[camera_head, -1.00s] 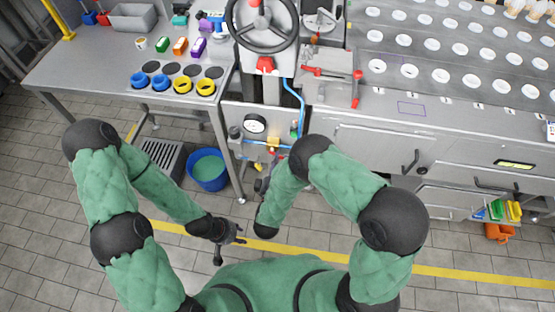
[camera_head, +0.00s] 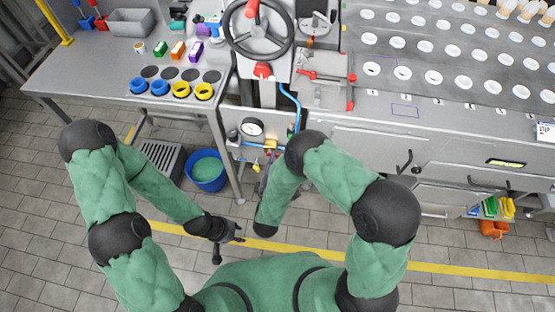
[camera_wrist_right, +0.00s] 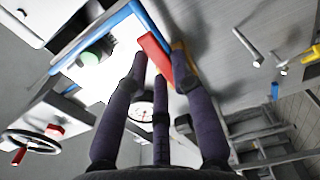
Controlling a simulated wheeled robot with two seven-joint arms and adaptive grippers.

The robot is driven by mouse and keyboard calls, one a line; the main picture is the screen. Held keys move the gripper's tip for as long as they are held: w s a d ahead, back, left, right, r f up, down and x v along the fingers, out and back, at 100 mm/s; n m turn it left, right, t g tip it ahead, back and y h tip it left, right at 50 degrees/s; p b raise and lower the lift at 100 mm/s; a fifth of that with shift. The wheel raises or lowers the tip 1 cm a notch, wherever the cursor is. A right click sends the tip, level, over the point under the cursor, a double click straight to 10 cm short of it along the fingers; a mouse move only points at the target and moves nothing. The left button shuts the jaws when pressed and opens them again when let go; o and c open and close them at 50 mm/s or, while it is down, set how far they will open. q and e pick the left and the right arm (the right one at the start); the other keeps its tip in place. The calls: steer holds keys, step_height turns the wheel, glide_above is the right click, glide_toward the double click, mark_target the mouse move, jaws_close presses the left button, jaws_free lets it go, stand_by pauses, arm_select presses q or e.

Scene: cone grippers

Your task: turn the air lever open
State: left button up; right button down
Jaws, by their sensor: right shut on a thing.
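The air lever shows as a red bar (camera_wrist_right: 153,50) near the top middle of the right wrist view, beside a brass-yellow part. My right gripper (camera_wrist_right: 160,60) is shut on this red lever, its dark fingers on either side of it. In the head view the lever is not clearly visible, and my right gripper is mostly hidden by its own forearm, below the pressure gauge (camera_head: 252,128). My left gripper (camera_head: 236,234) is open and empty, low over the floor, away from the machine.
A blue air hose (camera_head: 292,103) runs down the machine beside the gauge. The large handwheel (camera_head: 258,48) stands above. A blue bucket (camera_head: 206,172) sits on the floor to the left, near the table leg. The floor around my left gripper is clear.

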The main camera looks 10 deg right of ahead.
stand_by(0.3)
steer(key=c, duration=1)
jaws_free()
steer(key=shift+c, duration=0.2)
steer(key=shift+o, duration=1.4)
step_height(320, 180, up, 6)
steer(key=shift+w+r, duration=0.2)
steer(key=shift+w, duration=0.2)
steer(key=r, duration=0.1)
steer(key=s+r, duration=0.1)
steer(key=shift+a+r, duration=0.1)
steer(key=shift+r, duration=0.2)
steer(key=shift+c, duration=1.4)
steer(key=shift+w+r, duration=0.1)
steer(key=shift+r, duration=0.45)
